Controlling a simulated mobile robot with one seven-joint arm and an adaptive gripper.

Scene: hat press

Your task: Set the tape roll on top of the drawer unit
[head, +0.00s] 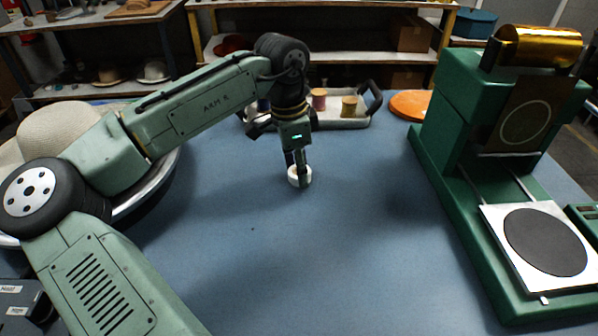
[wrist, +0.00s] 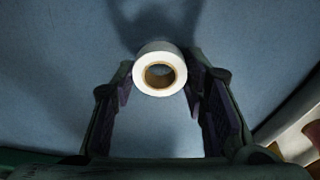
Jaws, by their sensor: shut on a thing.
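The white tape roll (head: 301,181) with a brown core is near the middle of the blue table in the head view. It also shows between the fingers in the wrist view (wrist: 158,49). My gripper (head: 298,169) points down and is shut on the roll, one finger on each side. I cannot tell whether the roll touches the table. A dark unit with white labels (head: 14,296), seemingly the drawer unit, is at the lower left edge of the head view, partly cut off by the frame.
A green press (head: 450,185) with a gold foil roll (head: 538,45) stands at right. A tray (head: 346,121) with thread spools and an orange disc (head: 410,104) are at the back. A pale hat (head: 62,133) lies left behind my arm.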

